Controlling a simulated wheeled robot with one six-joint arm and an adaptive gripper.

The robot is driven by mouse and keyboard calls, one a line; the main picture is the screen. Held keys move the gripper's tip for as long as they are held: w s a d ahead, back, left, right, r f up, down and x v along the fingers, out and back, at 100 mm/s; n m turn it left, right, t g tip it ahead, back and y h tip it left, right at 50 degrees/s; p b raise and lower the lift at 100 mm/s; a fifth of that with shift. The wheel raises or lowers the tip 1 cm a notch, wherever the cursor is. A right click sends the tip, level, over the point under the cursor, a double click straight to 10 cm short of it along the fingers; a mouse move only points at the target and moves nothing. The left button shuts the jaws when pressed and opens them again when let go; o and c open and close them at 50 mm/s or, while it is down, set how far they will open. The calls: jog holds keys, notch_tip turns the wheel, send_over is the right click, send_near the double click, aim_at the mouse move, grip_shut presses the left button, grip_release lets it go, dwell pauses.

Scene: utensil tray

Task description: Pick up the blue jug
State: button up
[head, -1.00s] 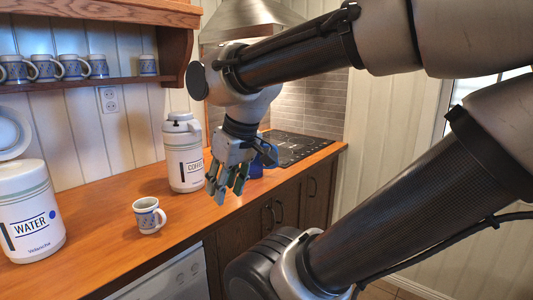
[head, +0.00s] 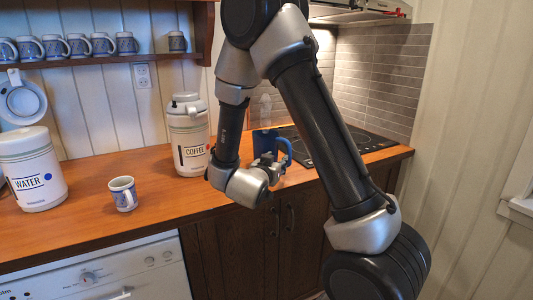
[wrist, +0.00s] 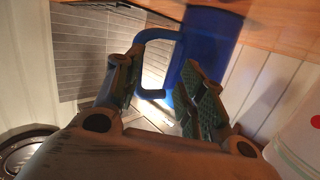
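The blue jug (head: 263,143) stands upright on the wooden counter, just left of the hob, with its handle (head: 286,152) on the right side. My gripper (head: 276,166) is low in front of the jug, pointing towards its handle side. In the wrist view, my gripper (wrist: 155,88) is open. The jug handle (wrist: 146,50) shows ahead between and just beyond the two fingers, and the jug body (wrist: 205,50) is behind the right finger. I cannot tell whether a finger touches the jug. The jug's lower front is partly hidden by my gripper in the head view.
A coffee canister (head: 188,140) stands close left of the jug. A patterned mug (head: 123,194) and a water canister (head: 32,170) are farther left on the counter (head: 90,215). The black hob (head: 325,150) is to the right. Several mugs hang or stand along the shelf (head: 150,58).

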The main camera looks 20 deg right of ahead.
aim_at(289, 162)
jog(key=shift+s+d+f+h, duration=0.1)
jog(key=shift+s+d+h, duration=0.15)
jog(key=shift+s+h, duration=0.35)
jog(key=shift+s+d+f+h, duration=0.1)
jog(key=shift+s+d+h, duration=0.1)
jog(key=shift+s+h, duration=0.35)
jog(key=shift+d+g+h, duration=0.3)
jog(key=shift+h, duration=0.05)
jog(key=x, duration=0.7)
jog(key=shift+w+a+r, duration=0.15)
jog(key=shift+w, duration=0.15)
grip_shut()
